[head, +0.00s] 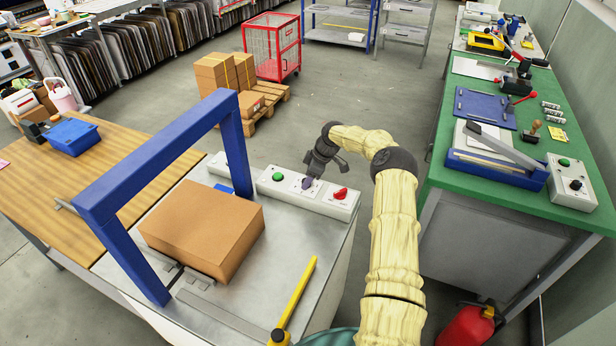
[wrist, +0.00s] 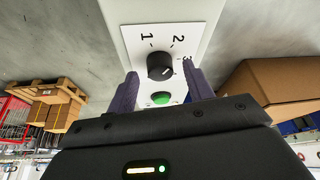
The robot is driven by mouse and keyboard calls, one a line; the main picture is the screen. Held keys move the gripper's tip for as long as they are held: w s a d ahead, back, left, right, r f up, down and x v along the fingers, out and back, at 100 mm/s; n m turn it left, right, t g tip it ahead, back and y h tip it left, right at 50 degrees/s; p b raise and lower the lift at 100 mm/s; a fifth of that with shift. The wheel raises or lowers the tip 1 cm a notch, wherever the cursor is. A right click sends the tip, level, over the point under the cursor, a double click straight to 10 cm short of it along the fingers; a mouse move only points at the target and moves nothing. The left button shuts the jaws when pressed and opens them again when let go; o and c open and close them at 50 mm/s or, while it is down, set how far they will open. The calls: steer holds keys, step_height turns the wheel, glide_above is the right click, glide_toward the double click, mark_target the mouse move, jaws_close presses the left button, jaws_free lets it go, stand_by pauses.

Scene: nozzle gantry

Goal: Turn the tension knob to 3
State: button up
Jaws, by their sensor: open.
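The tension knob (wrist: 160,66) is a round black knob on a white dial plate (wrist: 133,38) marked 1, 2 and 3. A short pale mark on its face points towards the right side, but I cannot tell exactly which number it meets. My gripper (wrist: 161,72) is open, with one dark purple finger to each side of the knob and a gap on both sides. In the head view my gripper (head: 312,172) is over the control panel (head: 320,203) and largely hides the knob. Contact with the panel cannot be told.
A green button (head: 277,177) and a red switch (head: 341,193) flank the knob on the panel. A cardboard box (head: 200,225) lies under the blue gantry arch (head: 150,160). A yellow bar (head: 297,297) stands near the front. A green-topped bench (head: 440,150) is at the right.

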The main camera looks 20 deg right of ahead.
steer(key=shift+a+f, duration=0.1)
steer(key=shift+f, duration=0.2)
steer(key=c, duration=1)
steer(key=shift+m+b, duration=0.3)
steer(key=shift+m, duration=0.1)
steer(key=m+t+h+b, duration=0.1)
steer(key=m+b, duration=0.1)
steer(key=m, duration=0.2)
steer(key=shift+a, duration=0.15)
steer(key=m+h+b, duration=0.1)
steer(key=m, duration=0.2)
steer(key=m+t+h+b, duration=0.1)
steer(key=m, duration=0.2)
steer(key=shift+a+r+b, duration=0.1)
steer(key=shift+b, duration=0.2)
steer(key=shift+s, duration=0.1)
